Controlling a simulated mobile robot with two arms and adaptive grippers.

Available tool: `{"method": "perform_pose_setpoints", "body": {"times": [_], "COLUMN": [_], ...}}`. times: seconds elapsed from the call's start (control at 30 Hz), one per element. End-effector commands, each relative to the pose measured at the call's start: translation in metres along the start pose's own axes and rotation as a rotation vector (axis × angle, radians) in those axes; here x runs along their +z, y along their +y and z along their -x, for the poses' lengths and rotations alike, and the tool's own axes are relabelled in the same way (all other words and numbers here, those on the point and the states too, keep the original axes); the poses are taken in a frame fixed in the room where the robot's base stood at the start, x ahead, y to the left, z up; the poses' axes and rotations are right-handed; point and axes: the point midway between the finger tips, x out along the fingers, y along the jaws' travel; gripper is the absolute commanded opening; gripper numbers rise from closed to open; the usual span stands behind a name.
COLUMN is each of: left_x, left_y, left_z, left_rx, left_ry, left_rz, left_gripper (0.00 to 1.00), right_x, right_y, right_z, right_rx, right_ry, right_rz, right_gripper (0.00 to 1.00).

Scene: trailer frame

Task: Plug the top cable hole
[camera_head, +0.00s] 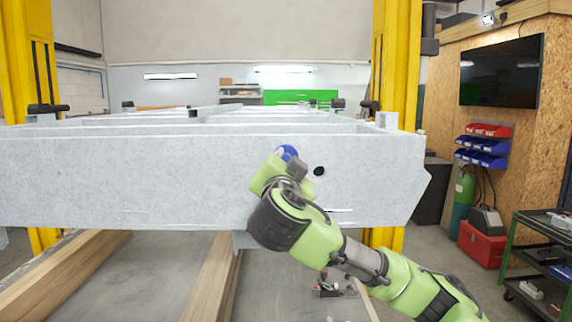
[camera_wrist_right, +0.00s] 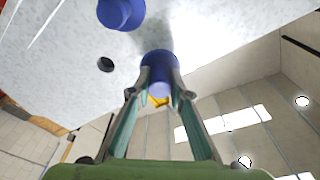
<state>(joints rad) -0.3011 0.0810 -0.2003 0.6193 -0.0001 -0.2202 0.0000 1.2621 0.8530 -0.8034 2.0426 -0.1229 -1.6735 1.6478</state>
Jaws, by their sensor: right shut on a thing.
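The pale grey trailer frame (camera_head: 130,180) spans the head view. A round black hole (camera_head: 319,171) shows in its front face, just right of my right gripper (camera_head: 295,170); the hole also shows in the right wrist view (camera_wrist_right: 105,64). My right gripper is shut on a blue plug (camera_wrist_right: 158,65), held close to the frame and to one side of that hole. A second blue plug (camera_wrist_right: 120,12) sits at the frame's face. Blue shows above my gripper in the head view (camera_head: 287,153); I cannot tell which plug it is. My left gripper is out of view.
Yellow posts (camera_head: 398,75) stand behind the frame on both sides. Wooden beams (camera_head: 212,280) lie below it. At the right are a tool cart (camera_head: 540,260), a red box (camera_head: 482,243) and a green cylinder (camera_head: 464,195).

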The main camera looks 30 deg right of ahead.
Motion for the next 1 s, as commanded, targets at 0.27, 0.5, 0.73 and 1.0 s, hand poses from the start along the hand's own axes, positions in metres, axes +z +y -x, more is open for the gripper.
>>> {"method": "perform_pose_setpoints", "body": {"times": [0.27,0.5,0.73,1.0], "left_x": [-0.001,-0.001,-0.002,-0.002], "left_y": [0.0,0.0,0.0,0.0], "left_z": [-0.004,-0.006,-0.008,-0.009], "left_rx": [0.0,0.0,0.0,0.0], "left_ry": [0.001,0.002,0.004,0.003], "left_rz": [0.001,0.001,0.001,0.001], "left_gripper": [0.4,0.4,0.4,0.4], "right_x": [0.001,0.002,0.002,0.001], "right_y": [0.001,0.0,0.0,-0.001], "right_z": [-0.008,-0.015,-0.023,-0.029], "right_rx": [0.0,-0.001,0.0,-0.002], "right_ry": [0.0,0.0,0.001,0.003], "right_rz": [-0.001,-0.001,-0.002,-0.002], "right_gripper": [0.0,0.0,0.0,0.31]}}
